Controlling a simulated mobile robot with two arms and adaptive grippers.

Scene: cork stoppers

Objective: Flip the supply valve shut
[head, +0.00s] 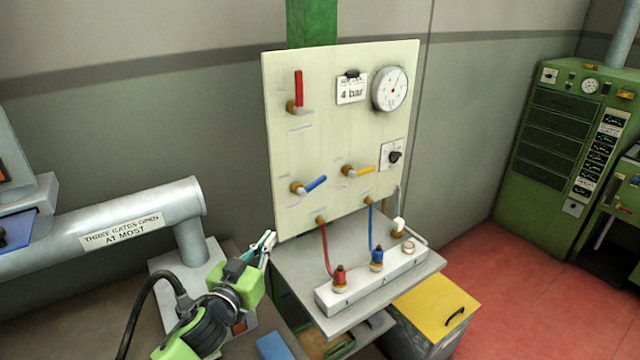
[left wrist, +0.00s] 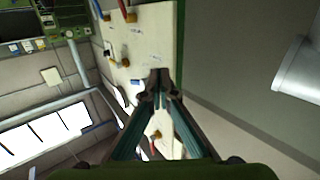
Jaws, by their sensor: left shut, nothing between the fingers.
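A cream valve panel (head: 330,135) stands upright at the centre of the head view. It bears a red-handled valve (head: 298,92) with its lever pointing up, a blue-handled valve (head: 312,185) with its lever slanting up to the right, and a yellow-handled valve (head: 360,171) with its lever nearly level. Their labels are too small to read, so I cannot tell which is the supply valve. My left gripper (head: 267,244) is shut and empty, below and left of the panel. In the left wrist view its fingers (left wrist: 160,100) overlap the panel, which appears upside down. My right gripper is out of view.
A gauge (head: 390,89), a "4 bar" card (head: 351,89) and a black knob (head: 395,157) sit on the panel. Red and blue hoses run to a white manifold (head: 375,276) on a shelf below. A thick grey pipe (head: 110,228) lies at the left.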

